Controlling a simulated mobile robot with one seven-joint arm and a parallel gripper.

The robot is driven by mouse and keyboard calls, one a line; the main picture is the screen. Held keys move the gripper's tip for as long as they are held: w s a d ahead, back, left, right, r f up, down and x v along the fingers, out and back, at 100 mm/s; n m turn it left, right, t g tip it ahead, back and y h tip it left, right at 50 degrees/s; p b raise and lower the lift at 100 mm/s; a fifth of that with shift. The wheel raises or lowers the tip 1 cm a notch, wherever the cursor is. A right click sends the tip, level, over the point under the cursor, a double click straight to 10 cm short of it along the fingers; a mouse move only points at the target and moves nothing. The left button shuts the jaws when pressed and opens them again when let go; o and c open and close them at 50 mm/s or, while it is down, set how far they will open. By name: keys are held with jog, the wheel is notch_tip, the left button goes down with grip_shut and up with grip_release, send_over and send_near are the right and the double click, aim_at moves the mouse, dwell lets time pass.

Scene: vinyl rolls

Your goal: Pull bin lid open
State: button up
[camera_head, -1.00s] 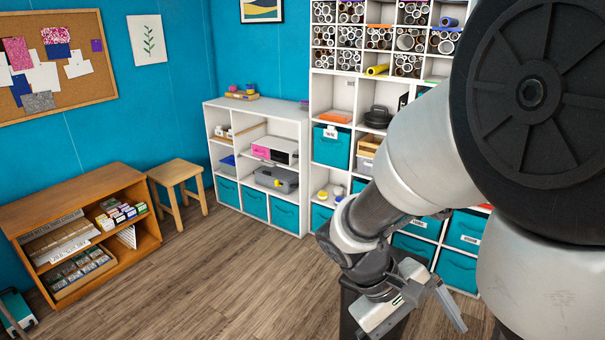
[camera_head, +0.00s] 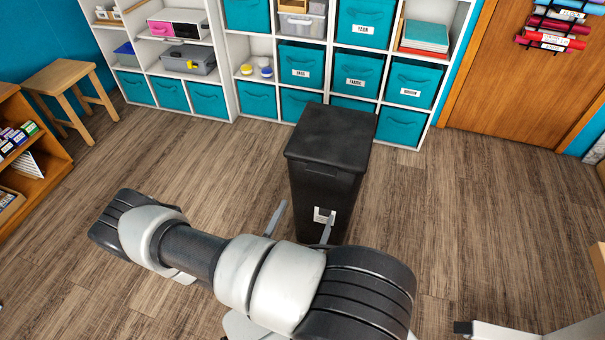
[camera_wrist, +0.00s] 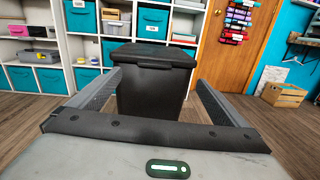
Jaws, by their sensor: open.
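The black bin (camera_head: 322,190) stands upright on the wooden floor in the middle of the head view. Its flat black lid (camera_head: 332,135) is shut on top, with a lip along the front edge. In the wrist view, the bin (camera_wrist: 150,98) and its lid (camera_wrist: 152,54) are straight ahead. My gripper (camera_head: 303,222) is open in front of the bin, below lid height in the head view. In the wrist view, my gripper's fingers (camera_wrist: 158,80) are spread to either side of the bin's front, with nothing held. My arm hides part of the floor before the bin.
White shelves (camera_head: 232,60) with teal boxes (camera_head: 300,63) stand behind the bin. A wooden stool (camera_head: 68,92) is at the left. A wooden door (camera_head: 535,85) is at the back right. The floor right of the bin (camera_head: 470,220) is clear. A wooden crate (camera_wrist: 284,95) stands farther right.

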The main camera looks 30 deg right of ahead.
jog(key=f, duration=0.2)
jog(key=n+b, duration=0.1)
jog(key=b, duration=0.2)
send_near(320, 174)
jog(key=shift+t+y, duration=0.3)
jog(key=shift+y, duration=0.1)
jog(key=x, duration=0.9)
jog(key=shift+d+r, duration=0.25)
jog(key=shift+d, duration=0.15)
jog(key=shift+c, duration=0.2)
jog(key=shift+s, duration=0.1)
jog(key=c, duration=1.4)
jog(key=shift+a, duration=0.1)
jog(key=shift+c, duration=0.3)
